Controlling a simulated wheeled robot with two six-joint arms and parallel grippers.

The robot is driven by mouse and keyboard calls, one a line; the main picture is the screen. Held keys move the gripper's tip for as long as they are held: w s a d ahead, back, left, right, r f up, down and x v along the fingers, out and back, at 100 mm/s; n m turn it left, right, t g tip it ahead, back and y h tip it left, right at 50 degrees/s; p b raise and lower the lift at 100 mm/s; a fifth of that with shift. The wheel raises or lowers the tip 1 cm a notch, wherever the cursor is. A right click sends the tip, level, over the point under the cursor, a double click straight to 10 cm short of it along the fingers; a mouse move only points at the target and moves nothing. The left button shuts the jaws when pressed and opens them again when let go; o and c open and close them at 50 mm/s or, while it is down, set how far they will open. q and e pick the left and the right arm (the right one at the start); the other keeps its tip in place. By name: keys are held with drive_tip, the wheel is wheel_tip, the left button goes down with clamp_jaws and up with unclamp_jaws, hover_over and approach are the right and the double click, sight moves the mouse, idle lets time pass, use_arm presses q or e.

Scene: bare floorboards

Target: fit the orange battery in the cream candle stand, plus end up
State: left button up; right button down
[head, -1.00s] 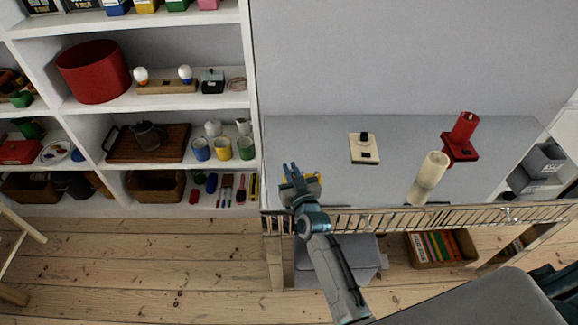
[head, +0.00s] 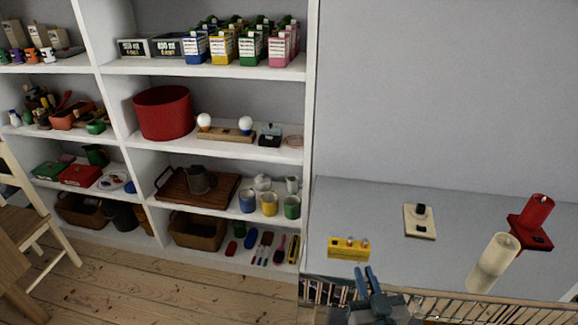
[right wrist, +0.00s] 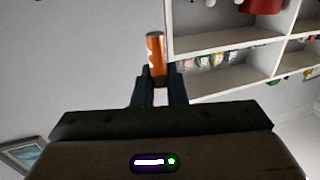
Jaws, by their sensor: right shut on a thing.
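The orange battery (right wrist: 155,48) is between the fingers of my right gripper (right wrist: 158,84) in the right wrist view. It sticks out beyond the fingertips, and I cannot tell which end is plus. In the head view my right gripper (head: 368,282) is at the table's front edge, below and right of the yellow block; the battery does not show there. The cream candle stand (head: 422,229) is a flat plate with a black holder on top, on the table up and right of the gripper. A cream candle (head: 495,262) is at its lower right. My left gripper is not in view.
A yellow block (head: 348,249) with small pieces in its top stands at the table's left front. A red candle (head: 537,211) on a red stand (head: 530,235) is at the right. A slatted rail (head: 480,306) runs along the table's front edge. Full shelves (head: 220,160) are on the left.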

drive_tip(key=w+a+f, duration=0.1)
drive_tip(key=w+f, duration=0.3)
drive_tip(key=shift+a, duration=0.15)
drive_tip(key=shift+f, duration=0.1)
drive_tip(key=w+p, duration=0.2)
drive_tip(key=w, duration=0.2)
drive_tip(key=w+p, duration=0.2)
drive_tip(key=w, duration=0.3)
drive_tip(key=w+f+p, duration=0.1)
drive_tip(key=w+p, duration=0.1)
drive_tip(key=w, duration=0.3)
drive_tip(key=shift+f+p, duration=0.1)
drive_tip(key=shift+p, duration=0.25)
drive_tip(key=shift+w+f, duration=0.15)
drive_tip(key=shift+w, duration=0.6)
drive_tip(key=f+b, duration=0.3)
drive_tip(key=shift+w, duration=0.3)
